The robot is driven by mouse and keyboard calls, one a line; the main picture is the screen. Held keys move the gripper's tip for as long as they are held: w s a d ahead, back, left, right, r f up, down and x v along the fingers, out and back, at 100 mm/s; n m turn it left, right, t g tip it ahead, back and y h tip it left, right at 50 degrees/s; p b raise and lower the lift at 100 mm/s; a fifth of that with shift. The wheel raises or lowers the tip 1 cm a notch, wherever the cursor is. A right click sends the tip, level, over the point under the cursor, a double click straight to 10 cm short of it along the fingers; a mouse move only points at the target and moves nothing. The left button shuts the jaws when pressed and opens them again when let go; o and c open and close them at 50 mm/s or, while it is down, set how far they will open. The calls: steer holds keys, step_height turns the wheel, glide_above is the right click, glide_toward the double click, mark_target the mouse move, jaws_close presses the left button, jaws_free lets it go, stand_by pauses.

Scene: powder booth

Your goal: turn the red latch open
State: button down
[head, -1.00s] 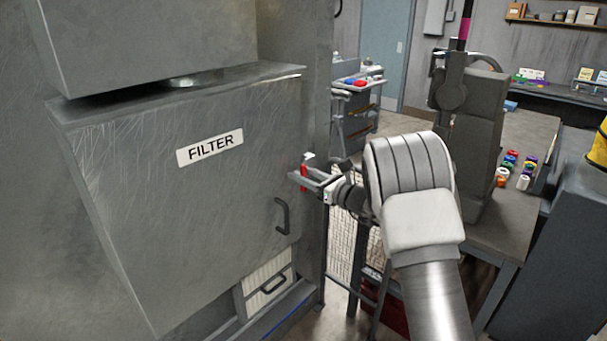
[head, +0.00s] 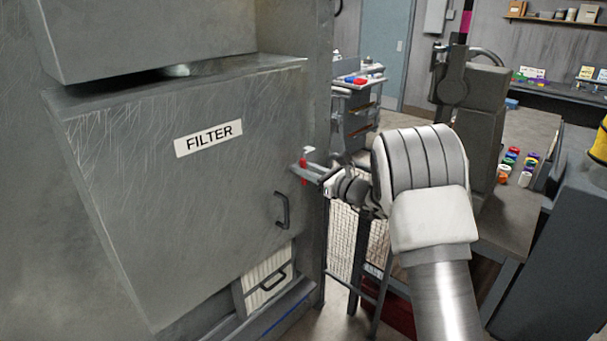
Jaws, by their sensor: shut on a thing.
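The red latch (head: 303,164) is at the right edge of the grey cabinet door labelled FILTER (head: 130,215). It looks small, and my gripper partly hides it. My gripper (head: 302,171) comes in from the right and is shut on the latch. The latch appears tilted, with its upper end at a small pale bracket (head: 308,150).
A pleated filter panel (head: 266,280) with a handle shows below the door. A wire mesh panel (head: 345,240) and dark frame stand right of the cabinet. A workbench (head: 515,225) with several coloured items is at the right. A tool cart (head: 352,115) stands behind.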

steer(key=n+b, duration=0.1)
steer(key=b, duration=0.3)
steer(key=f+n+b, duration=0.1)
steer(key=n+b, duration=0.1)
steer(key=b, duration=0.1)
steer(key=shift+s+a+b, duration=0.1)
steer(key=shift+s+b, duration=0.05)
steer(key=shift+b, duration=0.2)
steer(key=n+b, duration=0.4)
steer(key=b, duration=0.4)
steer(key=n+b, duration=0.5)
steer(key=b, duration=0.2)
steer(key=n+b, duration=0.4)
steer(key=b, duration=0.4)
steer(key=shift+s+a+f+n+b, duration=0.2)
steer(key=shift+s+a+n+b, duration=0.1)
steer(key=shift+n+b, duration=0.1)
steer(key=shift+r, duration=0.1)
steer(key=c, duration=0.9)
jaws_free()
